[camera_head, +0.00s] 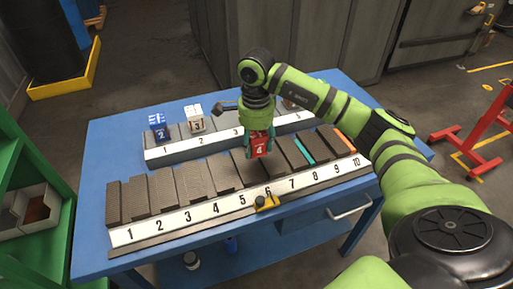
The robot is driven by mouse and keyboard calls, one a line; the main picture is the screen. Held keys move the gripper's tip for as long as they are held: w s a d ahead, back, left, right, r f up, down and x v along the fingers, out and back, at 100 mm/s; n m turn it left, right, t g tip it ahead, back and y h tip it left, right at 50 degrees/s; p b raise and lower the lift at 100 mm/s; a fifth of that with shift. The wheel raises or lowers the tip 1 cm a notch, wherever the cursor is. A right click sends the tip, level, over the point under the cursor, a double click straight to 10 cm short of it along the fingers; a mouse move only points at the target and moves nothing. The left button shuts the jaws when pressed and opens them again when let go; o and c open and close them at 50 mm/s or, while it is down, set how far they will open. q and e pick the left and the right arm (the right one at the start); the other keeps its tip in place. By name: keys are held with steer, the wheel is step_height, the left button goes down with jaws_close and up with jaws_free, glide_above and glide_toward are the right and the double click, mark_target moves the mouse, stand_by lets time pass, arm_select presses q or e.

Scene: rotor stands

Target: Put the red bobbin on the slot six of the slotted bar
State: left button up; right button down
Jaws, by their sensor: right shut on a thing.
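My right gripper (259,136) comes in from the right and points down, shut on the red bobbin (259,148), which shows a white 4. The bobbin is upright, over the back part of the slotted bar (179,220), roughly in line with the number 6. Whether it touches the bar cannot be told. The bar's white front strip is numbered 1 to 10, with grey slotted blocks behind it. My left gripper is not in view.
A second, shorter numbered rack (174,153) stands behind, with a blue block (158,126) and a white-and-brown block (195,118) on it. A yellow piece with a dark knob (267,203) sits at the bar's front near 6. The blue table (97,180) has bare space at left.

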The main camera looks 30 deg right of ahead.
mark_target(257, 152)
step_height(257, 152, down, 3)
steer(key=shift+d+f+p, duration=0.1)
steer(key=shift+f+p, duration=0.1)
steer(key=shift+p, duration=0.5)
steer(key=shift+f, duration=0.15)
steer(key=shift+f, duration=0.1)
steer(key=shift+f+b, duration=0.15)
steer(key=shift+b, duration=0.2)
steer(key=shift+c, duration=2.1)
jaws_free()
steer(key=shift+s, duration=0.1)
